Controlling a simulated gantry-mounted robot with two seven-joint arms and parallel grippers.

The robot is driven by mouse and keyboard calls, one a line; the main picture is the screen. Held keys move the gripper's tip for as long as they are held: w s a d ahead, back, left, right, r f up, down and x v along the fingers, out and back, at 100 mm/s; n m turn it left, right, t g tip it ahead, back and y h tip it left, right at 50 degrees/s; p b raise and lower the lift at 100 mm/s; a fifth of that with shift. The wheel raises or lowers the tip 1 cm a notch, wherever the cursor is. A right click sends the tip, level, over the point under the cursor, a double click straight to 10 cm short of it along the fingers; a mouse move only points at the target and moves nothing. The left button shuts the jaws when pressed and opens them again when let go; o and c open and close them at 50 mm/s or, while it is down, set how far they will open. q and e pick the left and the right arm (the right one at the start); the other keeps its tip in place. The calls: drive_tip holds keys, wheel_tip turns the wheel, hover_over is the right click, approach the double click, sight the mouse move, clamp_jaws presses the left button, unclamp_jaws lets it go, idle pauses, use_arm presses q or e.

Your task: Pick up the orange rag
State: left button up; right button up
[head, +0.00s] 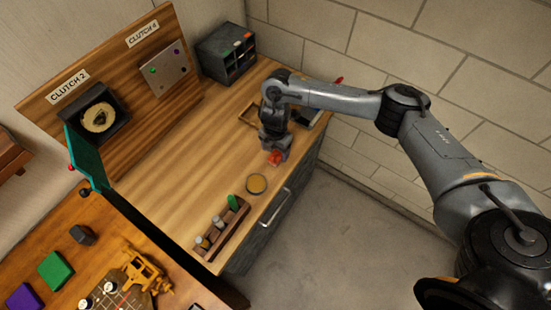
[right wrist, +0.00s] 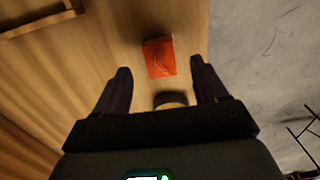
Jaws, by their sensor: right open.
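The orange rag (right wrist: 159,58) is a small folded red-orange piece lying on the wooden bench top, near its edge. In the head view the rag (head: 275,158) shows just below my right gripper (head: 274,147). My right gripper points down at the bench. My left gripper is not in view.
A round yellow-topped container (head: 257,185) stands near the bench's front edge. A wooden rack (head: 222,228) with several tools is nearer. A wooden tray (head: 250,113) lies behind the gripper, and a dark drawer unit (head: 227,53) stands at the back. The bench middle is clear.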

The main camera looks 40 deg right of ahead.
sight(275, 157)
drive_tip(key=shift+f+p, duration=0.35)
drive_tip(key=shift+f, duration=1.8)
drive_tip(key=c, duration=1)
drive_tip(key=shift+c, duration=0.2)
drive_tip(key=shift+r, duration=0.15)
